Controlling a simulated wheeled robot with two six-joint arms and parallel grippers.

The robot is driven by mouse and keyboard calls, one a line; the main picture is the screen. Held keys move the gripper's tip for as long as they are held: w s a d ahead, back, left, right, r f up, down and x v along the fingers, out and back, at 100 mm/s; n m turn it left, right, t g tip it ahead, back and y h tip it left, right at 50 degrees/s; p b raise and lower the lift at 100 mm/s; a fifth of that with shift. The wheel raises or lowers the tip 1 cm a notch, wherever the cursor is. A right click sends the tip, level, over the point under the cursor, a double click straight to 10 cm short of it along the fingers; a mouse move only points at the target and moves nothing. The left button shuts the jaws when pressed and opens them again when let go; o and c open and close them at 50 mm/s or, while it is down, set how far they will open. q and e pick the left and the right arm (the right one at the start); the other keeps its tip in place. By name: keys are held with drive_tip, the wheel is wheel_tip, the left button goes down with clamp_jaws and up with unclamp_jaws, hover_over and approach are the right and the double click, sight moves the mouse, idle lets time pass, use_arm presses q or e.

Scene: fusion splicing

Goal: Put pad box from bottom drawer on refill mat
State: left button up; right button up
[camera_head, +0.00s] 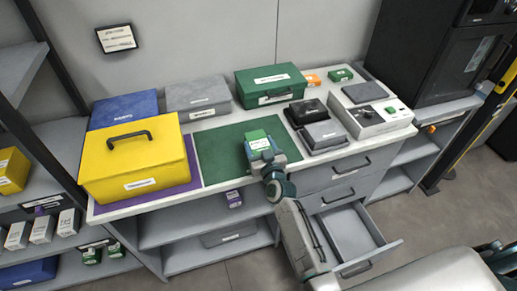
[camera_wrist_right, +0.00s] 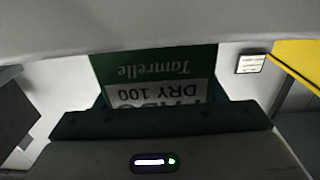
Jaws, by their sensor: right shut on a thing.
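The pad box (camera_head: 255,137), green with a white label, is held in my right gripper (camera_head: 262,151) above the green mat (camera_head: 213,160) on the counter. In the right wrist view the pad box (camera_wrist_right: 155,72) shows close up, with upside-down print "DRY 100". My right gripper is shut on it. I cannot tell whether the box touches the mat. The bottom drawer (camera_head: 352,232) stands pulled out on the right side of the counter, and what I see of its inside looks empty. My left gripper is not in view.
A yellow case (camera_head: 135,165) stands on a purple mat left of the green mat. A green case (camera_head: 270,84), a grey case (camera_head: 198,96) and a blue case (camera_head: 124,108) stand behind. Black and grey devices (camera_head: 322,136) are close on the right. The green mat's left part is clear.

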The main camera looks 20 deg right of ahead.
sight(259, 144)
drive_tip(key=shift+r+p, duration=4.1)
drive_tip(key=shift+r, duration=0.9)
drive_tip(key=s+d+f+b, duration=0.1)
drive_tip(key=s+b, duration=0.9)
drive_tip(key=s, duration=1.1)
drive_tip(key=shift+s+d+h+b, duration=0.15)
drive_tip(key=shift+s+h+b, duration=0.15)
drive_tip(key=shift+s, duration=0.05)
drive_tip(key=shift+f, duration=0.15)
